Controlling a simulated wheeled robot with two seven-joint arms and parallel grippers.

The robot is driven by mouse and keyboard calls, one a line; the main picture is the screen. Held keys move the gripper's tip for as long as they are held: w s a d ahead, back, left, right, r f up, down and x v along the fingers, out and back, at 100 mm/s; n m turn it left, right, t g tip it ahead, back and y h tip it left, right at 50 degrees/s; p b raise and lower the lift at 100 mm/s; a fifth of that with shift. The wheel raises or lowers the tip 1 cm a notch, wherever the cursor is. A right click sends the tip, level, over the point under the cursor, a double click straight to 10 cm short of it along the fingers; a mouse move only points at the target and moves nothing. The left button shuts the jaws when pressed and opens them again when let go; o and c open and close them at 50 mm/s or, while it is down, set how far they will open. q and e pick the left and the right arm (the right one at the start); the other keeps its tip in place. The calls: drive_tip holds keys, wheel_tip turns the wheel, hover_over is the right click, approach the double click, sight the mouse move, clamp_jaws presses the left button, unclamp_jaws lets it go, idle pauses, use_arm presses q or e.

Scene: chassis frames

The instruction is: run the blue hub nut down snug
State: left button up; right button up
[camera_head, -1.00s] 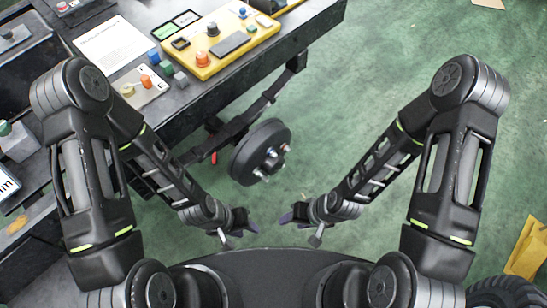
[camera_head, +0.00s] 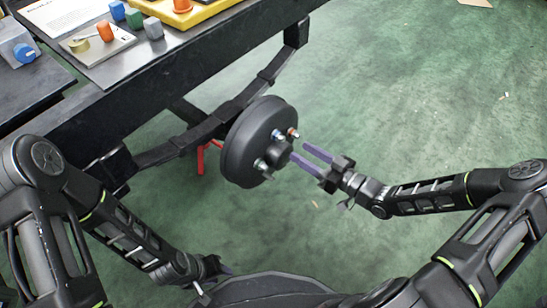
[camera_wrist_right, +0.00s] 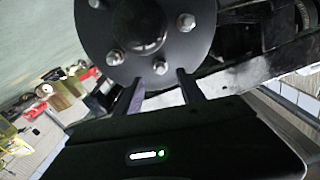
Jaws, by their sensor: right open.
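The dark round hub (camera_head: 240,150) hangs on the axle under the bench, its face with several studs turned towards my right gripper. One fastener (camera_head: 277,133) on its face looks faintly bluish; I cannot tell for sure that it is the blue nut. In the right wrist view the hub face (camera_wrist_right: 105,22) carries several silvery fasteners, one (camera_wrist_right: 160,67) just beyond my fingertips. My right gripper (camera_head: 299,151) is open, its two purple fingers pointing at the hub; the fingers (camera_wrist_right: 158,82) look empty. My left gripper (camera_head: 222,268) is low at the front, away from the hub, its fingers mostly hidden.
The bench (camera_head: 190,62) stands above and left of the hub, with a grey plate, coloured blocks and a yellow box (camera_head: 205,12) on it. A grey block with a blue hexagonal piece (camera_head: 25,53) is at far left. Red parts (camera_head: 202,160) show below the axle.

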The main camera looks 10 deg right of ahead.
sight(279, 138)
use_arm(q)
drive_tip(key=shift+a+f, duration=0.1)
drive_tip(key=shift+f, duration=0.1)
use_arm(e)
drive_tip(key=shift+d, duration=0.1)
drive_tip(key=b+x, duration=0.2)
drive_tip(key=x, duration=0.5)
drive_tip(key=shift+s+f, duration=0.1)
drive_tip(key=shift+w+a, duration=0.3)
drive_tip(key=shift+w, duration=0.1)
use_arm(q)
drive_tip(key=shift+w+f, duration=0.25)
drive_tip(key=shift+f, duration=0.95)
use_arm(e)
clamp_jaws()
